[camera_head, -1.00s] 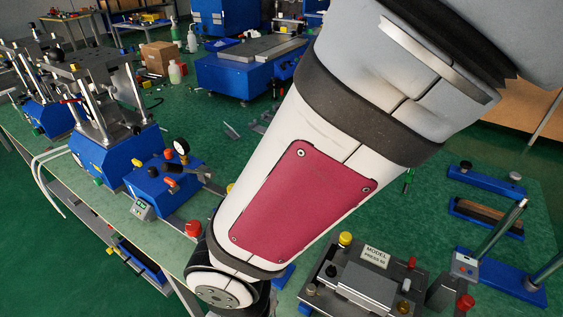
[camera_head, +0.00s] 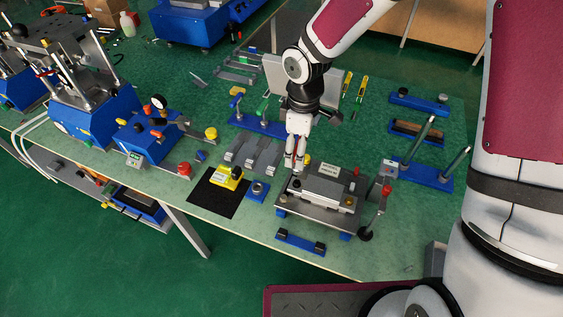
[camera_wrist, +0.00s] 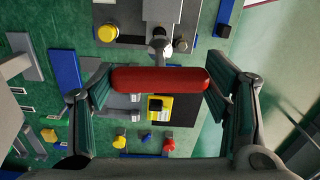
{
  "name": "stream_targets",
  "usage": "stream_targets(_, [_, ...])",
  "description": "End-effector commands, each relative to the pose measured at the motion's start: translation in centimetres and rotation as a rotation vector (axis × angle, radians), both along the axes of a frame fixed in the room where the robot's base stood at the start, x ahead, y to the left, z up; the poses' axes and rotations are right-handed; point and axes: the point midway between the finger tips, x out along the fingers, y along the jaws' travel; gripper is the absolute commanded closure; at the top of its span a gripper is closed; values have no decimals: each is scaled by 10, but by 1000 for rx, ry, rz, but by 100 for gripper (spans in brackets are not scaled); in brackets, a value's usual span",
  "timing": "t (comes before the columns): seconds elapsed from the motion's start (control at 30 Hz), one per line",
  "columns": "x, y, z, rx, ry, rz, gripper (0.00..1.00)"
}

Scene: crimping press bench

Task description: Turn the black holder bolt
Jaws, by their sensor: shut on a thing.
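My gripper (camera_head: 296,166) points down at the left back edge of the press fixture (camera_head: 345,220) labelled as a model. In the wrist view, the finger pads (camera_wrist: 159,82) are shut on the two ends of a red rounded handle (camera_wrist: 160,79). A grey shaft (camera_wrist: 159,50) runs from the handle's middle toward the fixture. The black holder bolt cannot be told apart for sure in either view. Whether the shaft's far end touches anything is unclear.
A yellow block with a black knob (camera_head: 229,178) stands on a black mat (camera_head: 211,198) left of the fixture. A blue press with a gauge (camera_head: 150,140) stands further left.

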Motion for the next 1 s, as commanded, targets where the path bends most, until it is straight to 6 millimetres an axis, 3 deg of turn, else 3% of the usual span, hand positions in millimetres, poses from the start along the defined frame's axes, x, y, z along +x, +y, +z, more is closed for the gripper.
stream_targets(0.57, [1, -1, -3, 0, -1, 2, 59])
stream_targets(1.0, [2, 0, -33, 0, 0, 3, 59])
